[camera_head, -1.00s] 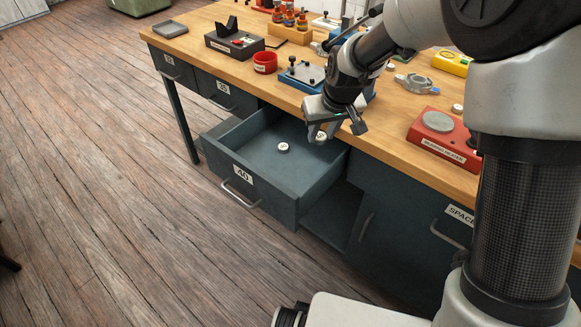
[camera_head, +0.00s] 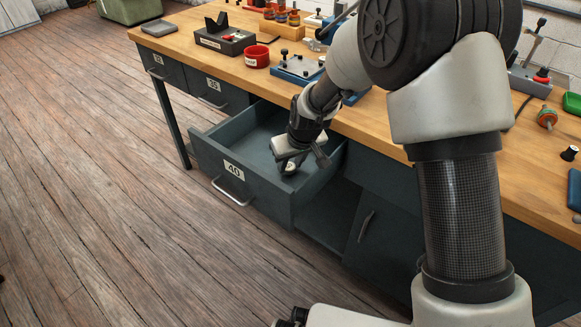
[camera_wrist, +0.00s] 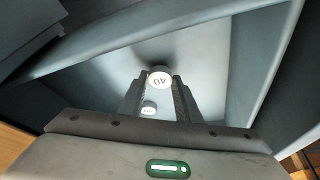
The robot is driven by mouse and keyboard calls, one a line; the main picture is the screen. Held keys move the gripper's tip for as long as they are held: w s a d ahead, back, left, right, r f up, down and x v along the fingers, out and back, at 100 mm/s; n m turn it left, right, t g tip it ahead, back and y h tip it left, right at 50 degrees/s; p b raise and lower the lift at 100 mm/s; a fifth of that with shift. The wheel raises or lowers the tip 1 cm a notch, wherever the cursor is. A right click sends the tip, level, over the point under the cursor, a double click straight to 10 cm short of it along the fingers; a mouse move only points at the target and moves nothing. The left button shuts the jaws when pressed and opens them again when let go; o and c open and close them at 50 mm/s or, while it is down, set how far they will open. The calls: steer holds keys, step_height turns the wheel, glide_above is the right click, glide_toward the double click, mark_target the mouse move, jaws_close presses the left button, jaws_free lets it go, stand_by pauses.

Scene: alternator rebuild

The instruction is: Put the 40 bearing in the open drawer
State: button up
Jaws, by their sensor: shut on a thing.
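My gripper (camera_head: 290,166) is down inside the open drawer (camera_head: 262,190), whose front is labelled 40. In the wrist view my gripper (camera_wrist: 160,88) is shut on the 40 bearing (camera_wrist: 160,78), a small round piece with a white top marked 40. It is held at the fingertips. I cannot tell whether the held bearing touches the floor.
The wooden workbench (camera_head: 200,47) is above the drawer. It bears a red cup (camera_head: 257,56), a dark block fixture (camera_head: 222,40) and a blue fixture (camera_head: 298,68). A closed drawer labelled 35 (camera_head: 214,88) is to the left. The drawer's left part is clear.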

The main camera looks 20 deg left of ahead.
steer(key=shift+f, duration=0.45)
steer(key=shift+f, duration=0.1)
steer(key=shift+f, duration=0.15)
steer(key=o, duration=1.1)
